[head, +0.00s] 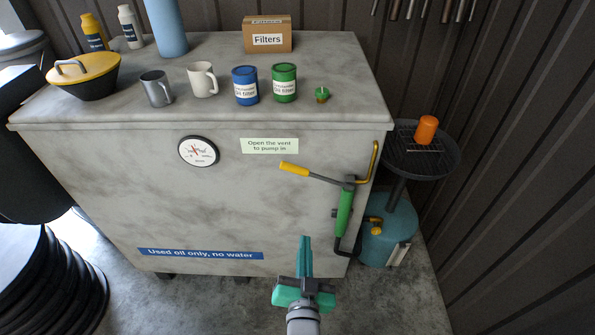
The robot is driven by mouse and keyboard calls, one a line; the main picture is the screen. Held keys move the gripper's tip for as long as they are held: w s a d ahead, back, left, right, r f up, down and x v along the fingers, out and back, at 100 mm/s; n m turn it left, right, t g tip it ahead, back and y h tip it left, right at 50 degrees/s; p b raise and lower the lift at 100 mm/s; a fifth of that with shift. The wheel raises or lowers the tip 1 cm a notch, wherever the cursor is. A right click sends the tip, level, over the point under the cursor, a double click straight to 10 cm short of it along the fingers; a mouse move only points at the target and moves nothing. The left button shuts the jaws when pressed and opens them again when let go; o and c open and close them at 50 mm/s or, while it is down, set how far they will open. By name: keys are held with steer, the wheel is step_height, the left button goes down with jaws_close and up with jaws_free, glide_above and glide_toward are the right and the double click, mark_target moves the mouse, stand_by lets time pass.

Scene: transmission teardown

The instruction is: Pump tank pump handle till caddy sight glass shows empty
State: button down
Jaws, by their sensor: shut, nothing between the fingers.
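The pump handle (315,176) is a grey lever with a yellow grip at its left end, reaching left and slightly up from the green pump body (345,212) on the front of the tank (230,205). The caddy (388,240) is a teal drum to the right of the tank, with a dark wide bowl on a post above it. A pale strip on its lower right may be the sight glass; its level is too small to read. My gripper (305,240) is shut and empty, in front of the tank, below and apart from the handle.
A yellow hooked pipe (373,163) stands beside the pump. A yellow valve (375,224) is on the caddy. An orange cylinder (427,130) sits in the bowl. A small green-topped fitting (322,94), cans, mugs and a Filters box (267,38) stand on the tank.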

steer(key=w+r, duration=0.8)
steer(key=r, duration=0.3)
steer(key=shift+w+a+m+t+y, duration=0.3)
steer(key=shift+w+a+m+t, duration=0.05)
steer(key=shift+a+m+t, duration=0.05)
steer(key=shift+w, duration=0.1)
glide_above(297, 172)
steer(key=s+d, duration=0.2)
steer(key=s, duration=0.2)
steer(key=f, duration=0.1)
steer(key=w+a+f, duration=0.1)
steer(key=f, duration=0.1)
steer(key=shift+w+a, duration=0.15)
steer(key=shift+w, duration=0.1)
steer(key=shift+w+a+f, duration=0.1)
steer(key=shift+a+f, duration=0.15)
steer(key=shift+f, duration=0.35)
